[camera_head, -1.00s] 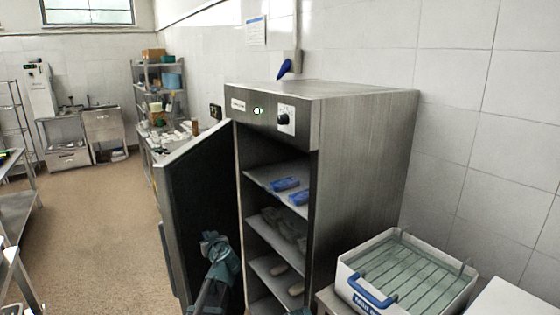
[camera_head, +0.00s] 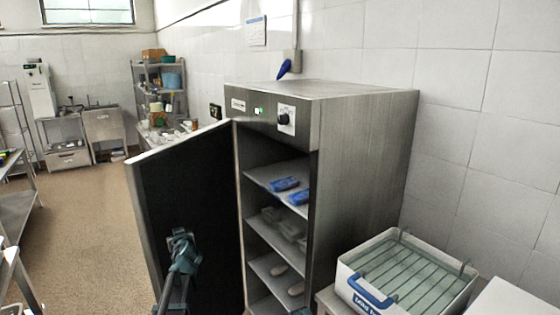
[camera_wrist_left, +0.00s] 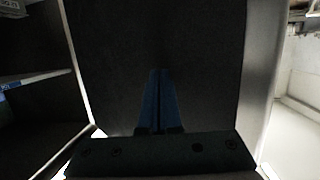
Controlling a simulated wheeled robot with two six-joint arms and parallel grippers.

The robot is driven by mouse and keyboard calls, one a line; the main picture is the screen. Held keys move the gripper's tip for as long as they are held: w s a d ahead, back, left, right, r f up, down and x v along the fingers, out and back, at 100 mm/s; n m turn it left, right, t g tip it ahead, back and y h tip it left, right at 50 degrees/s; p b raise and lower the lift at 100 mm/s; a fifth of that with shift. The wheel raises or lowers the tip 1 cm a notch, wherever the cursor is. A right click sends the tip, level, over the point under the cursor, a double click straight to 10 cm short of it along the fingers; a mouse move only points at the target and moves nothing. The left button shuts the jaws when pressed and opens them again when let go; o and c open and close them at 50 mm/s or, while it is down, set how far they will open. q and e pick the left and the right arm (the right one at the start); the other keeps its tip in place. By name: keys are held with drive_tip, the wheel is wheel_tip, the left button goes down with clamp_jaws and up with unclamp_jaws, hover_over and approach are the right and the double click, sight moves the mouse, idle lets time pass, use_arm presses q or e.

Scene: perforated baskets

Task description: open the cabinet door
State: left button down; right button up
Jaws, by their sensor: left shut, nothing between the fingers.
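The steel cabinet (camera_head: 360,170) stands against the tiled wall in the head view. Its door (camera_head: 190,180) is hinged at the left and stands wide open, its dark inner face toward me. My left gripper (camera_head: 180,238) is in front of this inner face, low down. In the left wrist view its blue fingers (camera_wrist_left: 158,100) are together with nothing between them. They point at the dark door panel (camera_wrist_left: 155,40); whether they touch it I cannot tell. My right gripper is not in view.
Cabinet shelves (camera_head: 272,232) hold blue packets (camera_head: 285,184) and other items. A white bin (camera_head: 408,272) with a blue handle stands right of the cabinet. A steel table (camera_head: 15,215) is at the left edge. The floor (camera_head: 85,215) between it and the door is clear.

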use_arm(q)
drive_tip(key=shift+w+a, duration=0.3)
drive_tip(key=shift+a, duration=0.65)
drive_tip(key=shift+w+a, duration=0.25)
drive_tip(key=shift+a, duration=0.7)
drive_tip(key=shift+w+a, duration=0.3)
drive_tip(key=shift+a, duration=0.65)
drive_tip(key=w+a, duration=0.4)
drive_tip(key=a, duration=0.3)
drive_tip(key=w+a, duration=0.5)
drive_tip(key=a, duration=0.3)
drive_tip(key=shift+a, duration=0.25)
drive_tip(key=shift+w+a, duration=2)
drive_tip(key=shift+a, duration=0.2)
